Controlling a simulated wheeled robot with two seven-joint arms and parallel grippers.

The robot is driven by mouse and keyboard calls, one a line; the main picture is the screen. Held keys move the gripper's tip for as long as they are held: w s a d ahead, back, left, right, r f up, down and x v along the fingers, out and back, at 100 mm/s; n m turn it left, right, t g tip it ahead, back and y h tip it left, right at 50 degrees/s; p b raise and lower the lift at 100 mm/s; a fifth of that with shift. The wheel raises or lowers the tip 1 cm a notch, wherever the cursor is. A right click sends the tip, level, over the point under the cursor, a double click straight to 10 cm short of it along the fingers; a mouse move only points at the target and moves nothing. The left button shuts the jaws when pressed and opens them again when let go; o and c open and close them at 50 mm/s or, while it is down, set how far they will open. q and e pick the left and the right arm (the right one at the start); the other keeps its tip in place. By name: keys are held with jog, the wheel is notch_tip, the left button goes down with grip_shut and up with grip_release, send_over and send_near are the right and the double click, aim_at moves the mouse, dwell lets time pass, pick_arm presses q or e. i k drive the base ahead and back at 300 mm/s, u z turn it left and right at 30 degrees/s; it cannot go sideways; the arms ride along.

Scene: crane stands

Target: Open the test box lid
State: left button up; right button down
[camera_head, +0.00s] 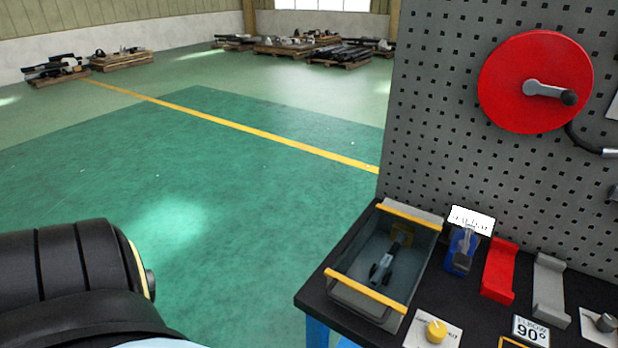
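The test box (420,283) stands at the left end of the black workbench. It is a grey, see-through-looking box with a yellow bar along its back edge and another along its front edge. A dark tool with a yellow part lies inside it. I cannot tell for sure where the lid's surface is or whether it lies shut. Neither of my grippers shows in the head view. Only a thick black part of my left arm shows at the lower left, well apart from the box.
The workbench (342,258) also carries a blue device (461,250), a red holder (499,270), a grey holder (549,288) and a yellow knob (436,330). A pegboard (440,120) with a red disc and crank (520,65) rises behind. Green floor left of the bench is clear.

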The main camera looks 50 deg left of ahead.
aim_at(391, 305)
jog(key=u, duration=1.2)
